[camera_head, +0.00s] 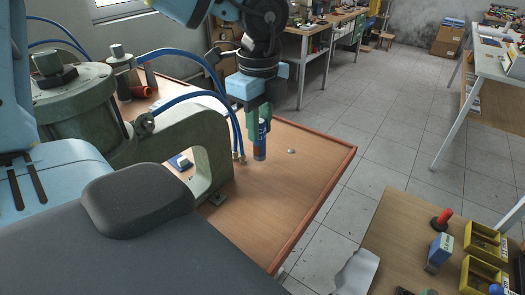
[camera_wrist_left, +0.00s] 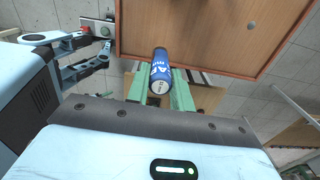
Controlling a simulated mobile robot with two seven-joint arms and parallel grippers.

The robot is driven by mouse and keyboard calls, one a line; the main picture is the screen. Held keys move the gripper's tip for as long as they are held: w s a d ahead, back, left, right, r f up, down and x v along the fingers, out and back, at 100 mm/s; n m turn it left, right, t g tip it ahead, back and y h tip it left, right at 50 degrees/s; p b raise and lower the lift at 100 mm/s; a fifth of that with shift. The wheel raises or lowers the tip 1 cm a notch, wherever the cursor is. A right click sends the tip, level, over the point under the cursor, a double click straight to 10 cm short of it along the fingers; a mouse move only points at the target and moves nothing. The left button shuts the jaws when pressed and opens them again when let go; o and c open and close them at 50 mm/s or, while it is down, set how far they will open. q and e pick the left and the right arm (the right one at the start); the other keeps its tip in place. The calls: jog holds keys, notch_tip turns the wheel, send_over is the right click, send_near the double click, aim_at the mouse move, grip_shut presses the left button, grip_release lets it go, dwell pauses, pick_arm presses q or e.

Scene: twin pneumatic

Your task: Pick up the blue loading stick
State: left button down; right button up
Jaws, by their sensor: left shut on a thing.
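In the left wrist view the stick (camera_wrist_left: 161,66) has white lettering and a pale round end facing the camera. My left gripper (camera_head: 259,130) has green fingers shut on its upper part, pointing down. The green fingers also stand on both sides of it in the left wrist view (camera_wrist_left: 161,92). I cannot tell whether its lower end touches the table. My right gripper is not in view.
A green pneumatic press frame (camera_head: 205,130) with blue hoses (camera_head: 190,97) stands close to the left of the gripper. The rimmed wooden table (camera_head: 300,180) is mostly clear to the right. A second table with yellow bins (camera_head: 482,240) is at lower right.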

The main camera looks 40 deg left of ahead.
pick_arm(q)
notch_tip(320, 180, up, 8)
jog(key=shift+r+b, duration=0.1)
jog(key=shift+b, duration=0.3)
jog(key=c, duration=1.9)
grip_release()
jog(key=shift+c, duration=0.9)
